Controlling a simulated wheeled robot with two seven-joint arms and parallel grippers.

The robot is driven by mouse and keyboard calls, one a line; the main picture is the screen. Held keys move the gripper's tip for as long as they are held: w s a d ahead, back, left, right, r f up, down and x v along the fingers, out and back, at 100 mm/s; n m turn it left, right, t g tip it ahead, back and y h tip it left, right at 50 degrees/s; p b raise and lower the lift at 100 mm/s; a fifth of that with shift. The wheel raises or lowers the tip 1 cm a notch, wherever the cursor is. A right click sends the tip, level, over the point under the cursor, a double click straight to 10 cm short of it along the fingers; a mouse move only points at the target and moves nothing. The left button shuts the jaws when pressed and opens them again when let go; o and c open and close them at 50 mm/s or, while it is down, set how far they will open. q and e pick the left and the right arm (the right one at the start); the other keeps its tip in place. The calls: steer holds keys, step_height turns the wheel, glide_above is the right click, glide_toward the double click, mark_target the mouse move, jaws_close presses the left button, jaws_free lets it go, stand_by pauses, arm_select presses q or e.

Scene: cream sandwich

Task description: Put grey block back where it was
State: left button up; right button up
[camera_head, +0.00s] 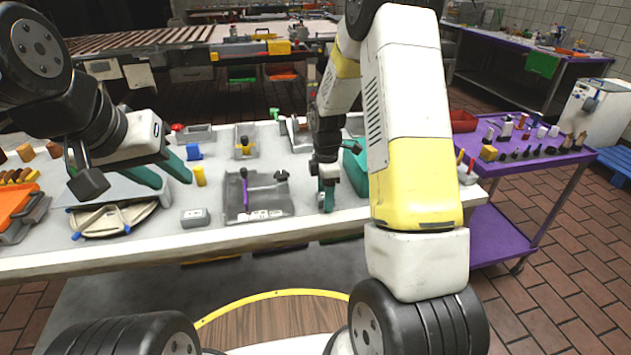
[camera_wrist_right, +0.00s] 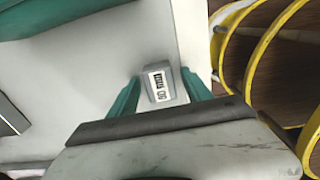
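A grey block (camera_wrist_right: 149,94) with a white label and black marks sits between the green fingertips of my right gripper (camera_wrist_right: 161,84) in the right wrist view. I cannot tell whether the block touches the table. Another grey block (camera_head: 195,218) with a similar label lies near the front edge, left of the grey tray (camera_head: 232,207). My left gripper (camera_head: 163,174) is open and empty, beside a yellow cylinder.
The grey tray holds a purple item, dark parts and small labelled pieces. A teal container (camera_head: 355,172) stands just right of my right gripper. A yellow cylinder (camera_head: 199,176) and blue block (camera_head: 193,152) stand near my left gripper. A purple cart (camera_head: 520,162) is at the right.

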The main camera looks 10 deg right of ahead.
steer(key=s+r+m+t, duration=0.1)
steer(key=s+r+m, duration=0.15)
steer(key=r, duration=0.75)
steer(key=s+r+m, duration=0.2)
steer(key=s+r, duration=0.1)
steer(key=r, duration=0.7)
steer(key=s+a+r+m+t+y, duration=0.1)
steer(key=s+r+m, duration=0.3)
steer(key=s, duration=0.5)
steer(key=s+a+r+m+t+y, duration=0.1)
steer(key=s+r+m+t, duration=0.3)
steer(key=s+m, duration=0.5)
steer(key=shift+s, duration=0.4)
steer(key=shift+a, duration=0.1)
